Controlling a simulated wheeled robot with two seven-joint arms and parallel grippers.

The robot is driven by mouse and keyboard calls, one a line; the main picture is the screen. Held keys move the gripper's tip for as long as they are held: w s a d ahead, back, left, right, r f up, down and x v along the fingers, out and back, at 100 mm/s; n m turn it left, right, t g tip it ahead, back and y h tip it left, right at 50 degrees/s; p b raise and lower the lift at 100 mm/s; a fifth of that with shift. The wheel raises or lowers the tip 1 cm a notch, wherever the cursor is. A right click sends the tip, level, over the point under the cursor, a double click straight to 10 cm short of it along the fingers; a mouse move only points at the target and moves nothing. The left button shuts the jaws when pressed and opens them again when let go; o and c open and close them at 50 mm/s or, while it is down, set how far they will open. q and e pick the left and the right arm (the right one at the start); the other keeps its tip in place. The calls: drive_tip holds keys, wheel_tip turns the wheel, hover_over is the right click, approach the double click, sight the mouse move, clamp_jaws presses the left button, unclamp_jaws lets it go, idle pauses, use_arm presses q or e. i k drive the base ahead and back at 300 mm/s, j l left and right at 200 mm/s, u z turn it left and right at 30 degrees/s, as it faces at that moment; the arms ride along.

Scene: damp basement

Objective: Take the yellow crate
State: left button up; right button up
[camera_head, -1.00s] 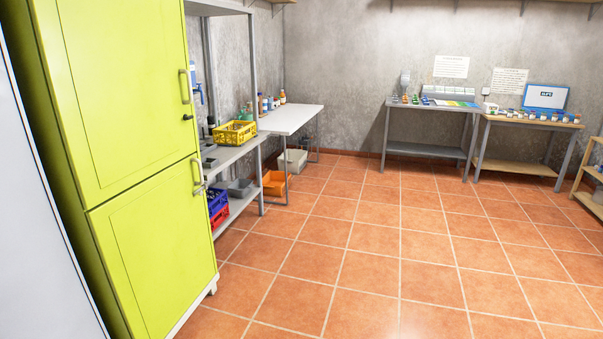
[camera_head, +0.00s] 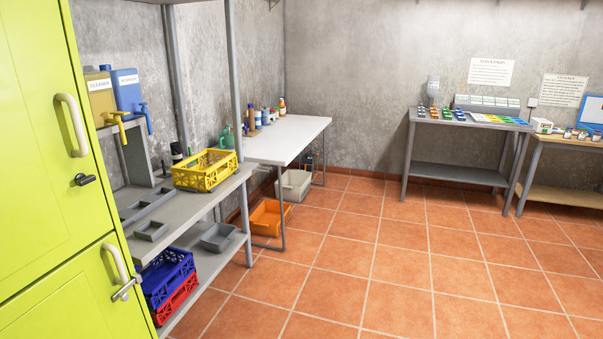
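The yellow crate (camera_head: 206,182) is a slotted plastic basket. It sits upright on the upper grey shelf (camera_head: 205,203) of the metal rack at the left, near the end by the white table. Its inside looks empty from here, though the angle hides part of its floor. Neither of my grippers shows in the head view.
A green cabinet (camera_head: 42,190) stands at the near left. Blue (camera_head: 166,281) and red (camera_head: 178,299) crates sit on the rack's lower shelf. An orange bin (camera_head: 268,219) and a grey bin (camera_head: 293,186) are by the white table (camera_head: 290,137). The tiled floor (camera_head: 380,270) is open.

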sight(198, 178)
drive_tip(key=i, duration=0.95)
drive_tip(key=i+l+u, duration=0.15)
drive_tip(key=i, duration=0.8)
drive_tip(key=i+u, duration=0.4)
drive_tip(key=i+l+u, duration=0.2)
drive_tip(key=u, duration=0.2)
drive_tip(key=i+l+u, duration=0.25)
drive_tip(key=u, duration=0.2)
drive_tip(key=i+l+u, duration=0.25)
drive_tip(key=u, duration=0.15)
drive_tip(key=i+l+u, duration=0.25)
drive_tip(key=l, duration=0.2)
drive_tip(key=l+u, duration=0.25)
drive_tip(key=l, duration=0.15)
drive_tip(key=i+l+u, duration=0.1)
drive_tip(key=l+u, duration=0.15)
drive_tip(key=l, duration=0.25)
